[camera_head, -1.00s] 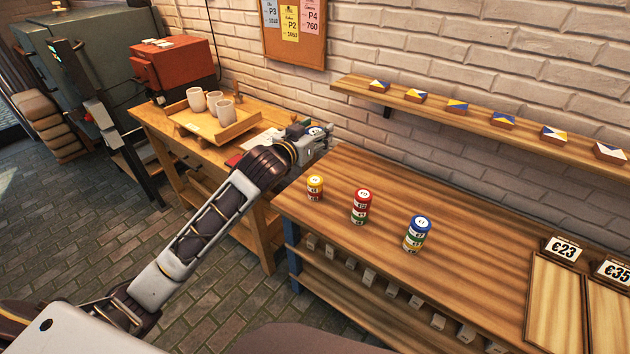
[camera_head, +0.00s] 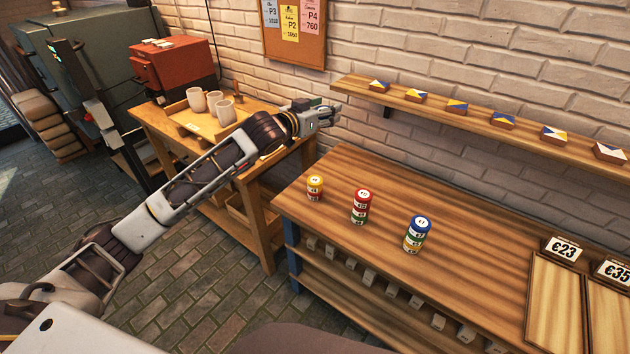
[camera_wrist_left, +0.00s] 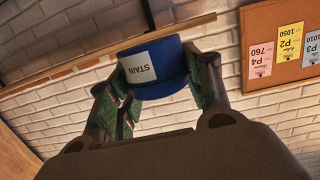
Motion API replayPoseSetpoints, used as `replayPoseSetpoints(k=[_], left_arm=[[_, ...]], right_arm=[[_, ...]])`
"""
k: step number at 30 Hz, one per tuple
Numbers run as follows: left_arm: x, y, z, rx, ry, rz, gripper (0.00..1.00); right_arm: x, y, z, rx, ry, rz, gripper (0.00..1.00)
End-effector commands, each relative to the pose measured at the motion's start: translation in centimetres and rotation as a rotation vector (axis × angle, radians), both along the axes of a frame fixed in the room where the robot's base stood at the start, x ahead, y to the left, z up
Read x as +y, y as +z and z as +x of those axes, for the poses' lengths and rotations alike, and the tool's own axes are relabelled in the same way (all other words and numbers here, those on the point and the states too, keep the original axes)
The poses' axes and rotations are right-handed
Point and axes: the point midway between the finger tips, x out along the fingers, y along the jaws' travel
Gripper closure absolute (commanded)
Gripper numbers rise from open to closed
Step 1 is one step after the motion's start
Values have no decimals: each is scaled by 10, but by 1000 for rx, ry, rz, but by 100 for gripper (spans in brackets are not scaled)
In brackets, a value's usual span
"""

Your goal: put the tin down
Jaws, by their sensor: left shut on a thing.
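A blue tin with a white label reading STAIN (camera_wrist_left: 155,68) is held between the two green-padded fingers of my left gripper (camera_wrist_left: 160,88) in the left wrist view. In the head view my left gripper (camera_head: 322,117) is raised in front of the brick wall, above the gap between the two benches. The tin cannot be clearly made out in that view. My right gripper is out of view.
A wall shelf (camera_head: 430,107) carries several painted tiles. The left bench holds a tray of cups (camera_head: 241,125). The bench's middle is clear.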

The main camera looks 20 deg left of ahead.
Motion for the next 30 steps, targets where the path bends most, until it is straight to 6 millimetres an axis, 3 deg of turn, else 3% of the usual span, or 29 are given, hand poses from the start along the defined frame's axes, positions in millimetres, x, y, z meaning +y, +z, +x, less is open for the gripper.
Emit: replayPoseSetpoints(k=[8,21,30], left_arm=[[12,-38,14,2,-15,0,77],[30,-136,28,3,1,-4,77],[35,-149,28,-2,27,-1,77]], right_arm=[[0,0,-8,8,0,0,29],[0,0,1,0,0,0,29],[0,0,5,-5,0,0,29]])
